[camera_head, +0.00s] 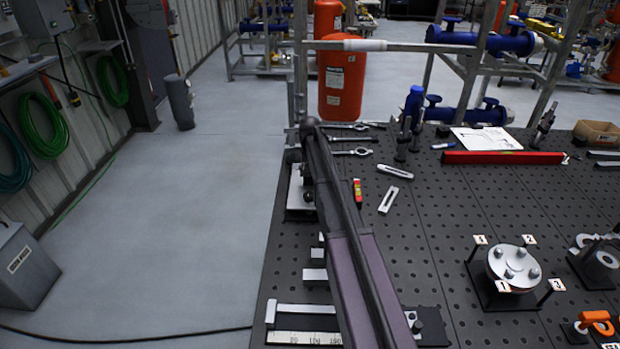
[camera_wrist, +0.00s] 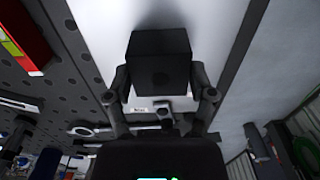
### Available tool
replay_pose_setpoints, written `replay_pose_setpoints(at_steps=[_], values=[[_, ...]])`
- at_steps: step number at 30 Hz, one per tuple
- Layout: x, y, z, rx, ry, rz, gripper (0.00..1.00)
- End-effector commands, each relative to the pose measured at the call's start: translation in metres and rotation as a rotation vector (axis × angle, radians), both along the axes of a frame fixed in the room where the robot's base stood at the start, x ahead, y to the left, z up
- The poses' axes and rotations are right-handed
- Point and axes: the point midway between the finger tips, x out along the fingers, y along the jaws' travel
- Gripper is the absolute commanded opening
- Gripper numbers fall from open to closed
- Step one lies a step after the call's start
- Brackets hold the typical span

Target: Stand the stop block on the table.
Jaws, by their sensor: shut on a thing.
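The stop block (camera_wrist: 160,62) is a dark, square-faced block in the wrist view. My gripper (camera_wrist: 162,78) is shut on it, with one finger on each side. A pale flat surface shows behind the block, with a small labelled plate (camera_wrist: 140,110) near it. Whether the block touches that surface cannot be told. In the head view my arm reaches along the left edge of the dark perforated table (camera_head: 440,230) and hides the block and most of the gripper. A pale plate (camera_head: 298,200) shows beside the arm at the table edge.
A red and yellow tool (camera_head: 357,193) and slotted bars (camera_head: 389,200) lie right of my arm. Wrenches (camera_head: 350,152) lie at the far edge. A bolted flange (camera_head: 513,265) stands at right. Bare table lies between; floor (camera_head: 210,220) drops away left.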

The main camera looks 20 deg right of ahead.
Motion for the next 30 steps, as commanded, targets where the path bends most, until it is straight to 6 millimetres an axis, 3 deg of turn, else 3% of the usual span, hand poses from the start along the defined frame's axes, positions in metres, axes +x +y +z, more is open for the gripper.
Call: replay_pose_setpoints(at_steps=[8,30], values=[[0.000,0.001,0.005,-0.001,0.000,0.001,0.25],[0.000,0.001,0.041,-0.001,0.000,0.001,0.25]])
